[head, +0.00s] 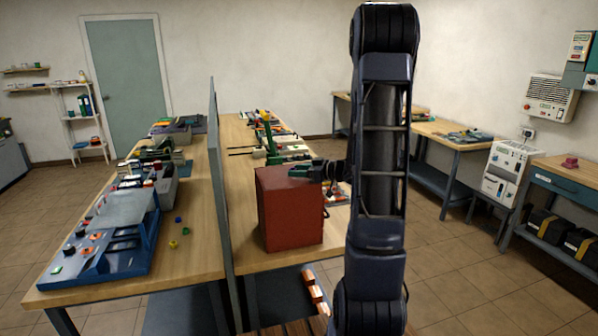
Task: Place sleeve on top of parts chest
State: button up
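A red box-shaped chest (290,212), which I take to be the parts chest, stands upright on the near end of the right-hand wooden bench. My arm rises in front of the bench and hides part of the view. My gripper (318,170) reaches left from behind the arm, at the top right of the red chest. A small dark green piece (300,172) shows at the gripper's tip, over the chest top. I cannot tell whether it is the sleeve or a finger, or whether it touches the chest. The finger opening is too small to see.
A thin grey upright panel (219,170) divides the two benches. A green upright tool (272,140) and several parts lie behind the chest. Tiled floor (480,285) is open at right.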

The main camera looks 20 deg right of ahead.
jog(key=shift+r, duration=0.2)
jog(key=shift+s+d, duration=0.2)
jog(key=shift+d, duration=0.1)
jog(key=v, duration=1.1)
jog(key=w+d+r+m+t+h, duration=0.1)
jog(key=w+r+m+t+h, duration=0.25)
jog(key=w+r+h, duration=0.35)
jog(key=s+d+r+m+h, duration=0.2)
jog(key=s+r+m+h, duration=0.15)
jog(key=s+h, duration=0.3)
jog(key=s+a+f+m+g, duration=0.1)
jog(key=s+a+g, duration=0.3)
jog(key=s, duration=0.7)
jog(key=s+a+f+m+g, duration=0.2)
jog(key=s+a+g, duration=0.3)
jog(key=s+a, duration=0.4)
jog(key=s+f, duration=0.1)
jog(key=s, duration=0.2)
jog(key=shift+s+y, duration=0.15)
jog(key=shift+y, duration=0.2)
